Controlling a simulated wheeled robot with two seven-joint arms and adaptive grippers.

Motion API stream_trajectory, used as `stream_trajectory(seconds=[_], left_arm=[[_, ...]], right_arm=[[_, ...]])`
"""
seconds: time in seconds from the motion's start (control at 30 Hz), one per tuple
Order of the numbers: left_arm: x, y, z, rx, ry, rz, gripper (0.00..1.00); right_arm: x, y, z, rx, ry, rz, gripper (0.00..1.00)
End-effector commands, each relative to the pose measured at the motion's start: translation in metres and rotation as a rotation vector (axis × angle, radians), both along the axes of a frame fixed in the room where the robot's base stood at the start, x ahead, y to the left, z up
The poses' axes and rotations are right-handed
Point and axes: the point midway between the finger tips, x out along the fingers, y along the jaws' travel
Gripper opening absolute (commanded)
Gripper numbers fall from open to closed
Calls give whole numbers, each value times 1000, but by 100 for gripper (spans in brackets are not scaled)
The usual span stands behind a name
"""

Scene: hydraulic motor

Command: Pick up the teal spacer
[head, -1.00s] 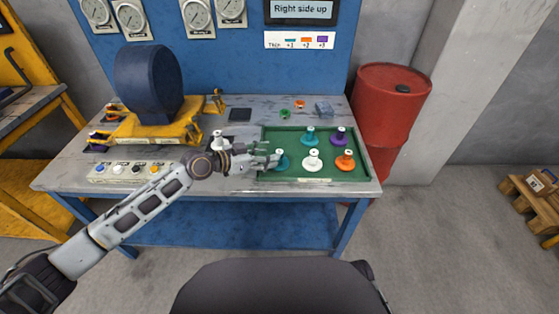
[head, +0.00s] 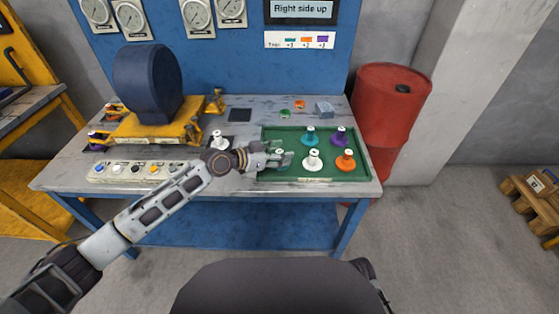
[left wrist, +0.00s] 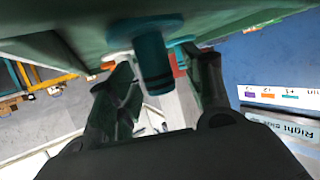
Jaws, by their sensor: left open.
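The near-left teal spacer (left wrist: 153,62) has a wide flange and a post. In the left wrist view, which is upside down, its post lies between the two fingers of my left gripper (left wrist: 168,92). The fingers are open, with a gap visible on the right; contact on the left is unclear. In the head view, my left gripper (head: 281,157) is over the left front of the green tray (head: 335,177) and mostly hides this spacer. A second teal spacer (head: 310,137) stands upright farther back in the tray. My right gripper is not in view.
White (head: 312,160), orange (head: 345,160) and purple (head: 340,136) spacers stand close by in the tray. Another white spacer (head: 218,140) stands left of the tray. Green (head: 285,113) and orange (head: 299,104) rings lie behind it. A red barrel (head: 392,110) stands right of the bench.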

Motion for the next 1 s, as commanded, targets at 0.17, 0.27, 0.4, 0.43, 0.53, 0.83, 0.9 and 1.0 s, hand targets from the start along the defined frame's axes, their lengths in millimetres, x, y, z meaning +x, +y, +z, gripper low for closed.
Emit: stream_trajectory(seconds=[0.17, 0.27, 0.4, 0.43, 0.53, 0.83, 0.9, 1.0], left_arm=[[0, 0, 0, 0, 0, 0, 50], [0, 0, 0, 0, 0, 0, 49], [0, 0, 0, 0, 0, 0, 31], [0, 0, 0, 0, 0, 0, 27], [0, 0, 0, 0, 0, 0, 14], [0, 0, 1, -1, -1, 1, 0], [0, 0, 1, 0, -2, 1, 0], [0, 0, 3, 0, -2, 1, 0]], right_arm=[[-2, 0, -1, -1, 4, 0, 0], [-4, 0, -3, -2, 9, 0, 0], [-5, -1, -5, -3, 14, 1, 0], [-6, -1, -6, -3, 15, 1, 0], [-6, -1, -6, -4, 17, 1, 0], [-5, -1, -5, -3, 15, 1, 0], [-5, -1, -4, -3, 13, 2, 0], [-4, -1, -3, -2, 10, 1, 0]])
